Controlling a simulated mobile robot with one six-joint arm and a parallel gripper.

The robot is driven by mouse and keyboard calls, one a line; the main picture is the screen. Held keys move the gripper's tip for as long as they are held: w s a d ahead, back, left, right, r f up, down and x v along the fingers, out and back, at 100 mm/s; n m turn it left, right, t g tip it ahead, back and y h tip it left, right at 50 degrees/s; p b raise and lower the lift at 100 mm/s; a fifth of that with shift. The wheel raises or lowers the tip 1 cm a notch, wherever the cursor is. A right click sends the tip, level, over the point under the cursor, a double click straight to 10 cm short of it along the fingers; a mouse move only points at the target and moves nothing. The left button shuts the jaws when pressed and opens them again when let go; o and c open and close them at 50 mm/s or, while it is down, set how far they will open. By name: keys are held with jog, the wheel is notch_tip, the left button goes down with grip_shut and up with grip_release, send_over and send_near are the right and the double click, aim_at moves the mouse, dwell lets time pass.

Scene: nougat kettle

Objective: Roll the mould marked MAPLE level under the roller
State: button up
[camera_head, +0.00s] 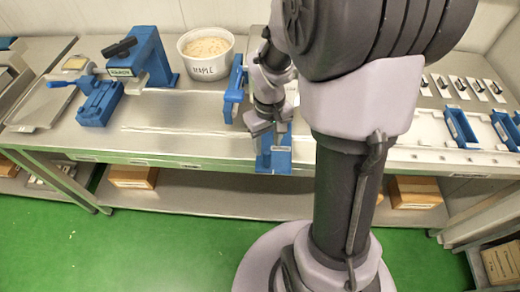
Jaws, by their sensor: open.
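A white round tub (207,66) marked MAPLE stands at the back of the steel bench, filled with a beige lumpy mass. My gripper (262,132) points down right of and nearer than the tub, open, just above a blue piece (280,162) at the bench's front edge. That piece bears a small label too small to read. Whether the fingers touch it I cannot tell. A blue bracket-like frame (233,92) stands between the tub and my arm. I cannot make out which part is the roller. My arm hides the bench behind and right of the gripper.
A blue press-like device (150,58) with a black handle and a blue clamp block (101,103) stand at left, near a steel tray (45,105). Blue trays (461,128) and several small dark-topped pieces lie at right. The bench front between clamp and gripper is clear.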

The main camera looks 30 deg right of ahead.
aim_at(266, 159)
notch_tip(266, 159, down, 8)
jog(key=shift+f+b, duration=0.15)
jog(key=shift+b, duration=1.05)
jog(key=shift+c, duration=0.3)
grip_shut()
